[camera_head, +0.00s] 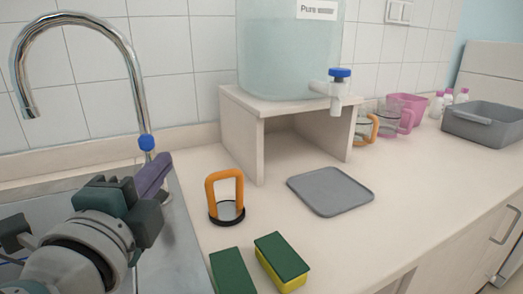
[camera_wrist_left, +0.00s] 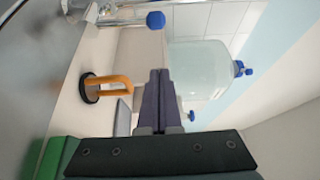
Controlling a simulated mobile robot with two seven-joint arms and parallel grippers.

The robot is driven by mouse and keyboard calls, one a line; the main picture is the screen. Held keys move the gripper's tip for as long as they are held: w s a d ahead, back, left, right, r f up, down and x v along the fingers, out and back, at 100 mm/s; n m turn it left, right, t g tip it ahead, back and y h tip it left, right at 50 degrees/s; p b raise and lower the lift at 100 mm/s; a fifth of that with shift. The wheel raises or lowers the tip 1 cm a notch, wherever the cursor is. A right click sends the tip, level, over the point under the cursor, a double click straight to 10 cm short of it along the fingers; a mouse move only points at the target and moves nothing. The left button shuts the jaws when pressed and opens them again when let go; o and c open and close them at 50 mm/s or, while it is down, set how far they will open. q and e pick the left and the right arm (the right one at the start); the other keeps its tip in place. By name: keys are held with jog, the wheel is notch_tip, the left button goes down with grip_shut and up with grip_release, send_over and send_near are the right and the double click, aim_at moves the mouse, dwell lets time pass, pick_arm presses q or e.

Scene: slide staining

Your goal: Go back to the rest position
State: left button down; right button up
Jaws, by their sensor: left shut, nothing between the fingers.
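My left gripper (camera_head: 158,172) comes in from the left in the head view, over the sink side of the counter. Its purple fingers are closed together with nothing between them. In the left wrist view the shut fingers (camera_wrist_left: 158,92) point toward the wall and the water container. The fingertips appear close to the blue-tipped tap handle (camera_head: 146,142) in the head view; I cannot tell whether they touch. My right gripper is not in view.
An orange-handled tool (camera_head: 226,196) stands on the counter right of my gripper. Green-and-yellow sponges (camera_head: 282,258) lie in front. A grey tray (camera_head: 330,190), a shelf (camera_head: 241,135) with a water container (camera_head: 285,50), mugs (camera_head: 405,112) and a grey bin (camera_head: 482,124) stand farther right.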

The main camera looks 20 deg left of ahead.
pick_arm(q)
jog(key=s+a+f+n+g+p, duration=0.1)
jog(key=s+f+n+g+p, duration=0.1)
jog(key=s+n+g+p, duration=0.5)
jog(key=s+d+r+n+g+h+p, duration=0.2)
jog(key=s+d+n+g+h+p, duration=0.35)
jog(key=s+d, duration=0.55)
notch_tip(320, 180, up, 36)
jog(key=a+h+p, duration=0.1)
jog(key=p, duration=3.3)
jog(key=shift+s+m+g, duration=0.35)
jog(key=shift+s, duration=0.05)
jog(key=shift+a, duration=0.1)
